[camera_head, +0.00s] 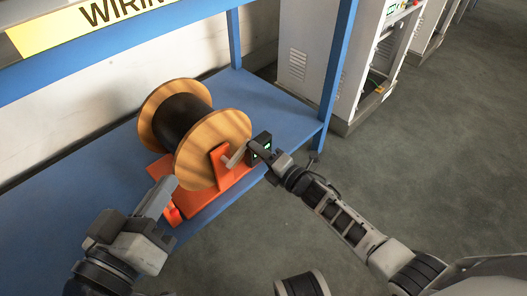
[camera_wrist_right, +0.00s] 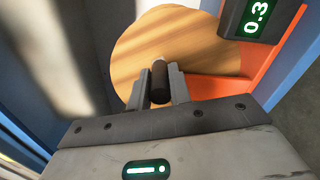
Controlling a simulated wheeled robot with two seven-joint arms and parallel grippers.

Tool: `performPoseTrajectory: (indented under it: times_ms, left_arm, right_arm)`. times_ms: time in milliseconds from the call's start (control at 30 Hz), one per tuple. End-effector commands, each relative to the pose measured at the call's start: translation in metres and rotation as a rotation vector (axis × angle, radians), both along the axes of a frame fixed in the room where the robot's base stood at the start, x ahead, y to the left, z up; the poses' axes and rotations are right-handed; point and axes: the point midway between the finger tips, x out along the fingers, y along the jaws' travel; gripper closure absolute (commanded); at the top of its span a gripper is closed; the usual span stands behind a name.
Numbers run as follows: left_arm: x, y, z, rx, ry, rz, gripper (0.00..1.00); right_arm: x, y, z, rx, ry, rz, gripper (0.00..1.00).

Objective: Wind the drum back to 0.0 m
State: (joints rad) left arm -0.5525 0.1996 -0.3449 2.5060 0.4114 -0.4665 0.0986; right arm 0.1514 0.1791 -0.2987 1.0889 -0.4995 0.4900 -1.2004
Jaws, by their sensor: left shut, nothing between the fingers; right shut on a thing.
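The drum (camera_head: 182,122) has wooden end discs and a black wound middle, and sits on an orange stand (camera_head: 218,188) on the blue shelf. A grey crank (camera_head: 236,158) is on its near disc. My right gripper (camera_head: 254,147) is shut on the crank's black handle (camera_wrist_right: 160,83), which stands between the fingers in the right wrist view. A dark counter box (camera_head: 262,143) with a green display is beside the drum; in the right wrist view the display (camera_wrist_right: 257,17) reads 0.3, turned sideways. My left gripper (camera_head: 168,184) is shut and empty by the stand's left part.
The blue shelf (camera_head: 70,207) has bare room left of the drum. A blue upright post (camera_head: 338,70) stands at its right front corner. A yellow sign (camera_head: 75,25) is on the upper beam. Grey cabinets (camera_head: 315,60) stand behind. Open floor lies to the right.

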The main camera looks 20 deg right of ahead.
Motion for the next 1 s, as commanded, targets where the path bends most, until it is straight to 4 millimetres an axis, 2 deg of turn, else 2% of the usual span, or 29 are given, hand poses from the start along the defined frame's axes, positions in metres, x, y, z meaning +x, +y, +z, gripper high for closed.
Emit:
performPoseTrajectory:
  times_ms: [467, 500, 567, 867, 1000]
  left_arm:
    - [0.000, 0.000, -0.004, 0.005, 0.008, -0.001, 1.00]
    - [0.000, 0.000, -0.004, 0.005, 0.008, -0.001, 1.00]
    - [0.000, 0.000, -0.004, 0.006, 0.009, -0.001, 1.00]
    - [0.000, 0.000, -0.004, 0.006, 0.009, -0.001, 1.00]
    - [0.001, 0.000, 0.001, 0.017, 0.004, 0.002, 1.00]
  right_arm:
    - [-0.002, 0.000, -0.001, -0.012, -0.002, 0.000, 1.00]
    - [-0.001, 0.000, -0.001, -0.012, -0.002, 0.000, 0.75]
    - [-0.001, 0.000, -0.001, -0.012, -0.002, 0.000, 0.59]
    - [-0.002, 0.000, 0.000, -0.012, -0.004, 0.000, 0.59]
    - [-0.011, -0.006, 0.001, -0.011, -0.002, -0.001, 0.59]
